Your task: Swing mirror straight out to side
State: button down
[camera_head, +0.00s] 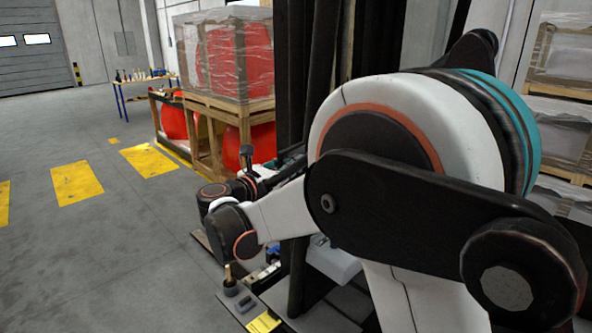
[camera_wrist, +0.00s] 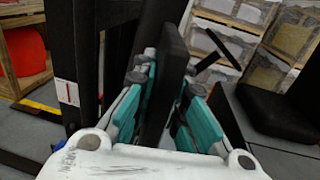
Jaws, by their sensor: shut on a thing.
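The mirror (camera_wrist: 172,62) shows in the wrist view as a dark, flat panel standing on edge. It rises between the teal fingers of my gripper (camera_wrist: 170,80). My gripper is shut on it, with a finger on each side. The mirror's reflecting face cannot be made out, and its mount is hidden. In the head view my arm covers most of the area around the gripper, and I cannot pick out the mirror there.
A dark upright post (camera_wrist: 88,60) stands close left of the gripper. A black seat (camera_wrist: 272,112) is at right. In the head view, a wrapped red load (camera_head: 225,55) sits on a wooden stand behind my arm. Open floor (camera_head: 110,240) lies at left.

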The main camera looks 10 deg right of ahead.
jog(key=shift+w+a+m+g+h, duration=0.35)
jog(key=shift+w+m+g+h, duration=0.1)
jog(key=shift+m+g+h, duration=0.45)
jog(key=c, duration=1.6)
grip_release()
jog(key=shift+a, duration=0.1)
jog(key=v, duration=1.1)
jog(key=shift+s+a+r, duration=0.15)
jog(key=shift+s+a, duration=0.1)
jog(key=shift+a, duration=0.05)
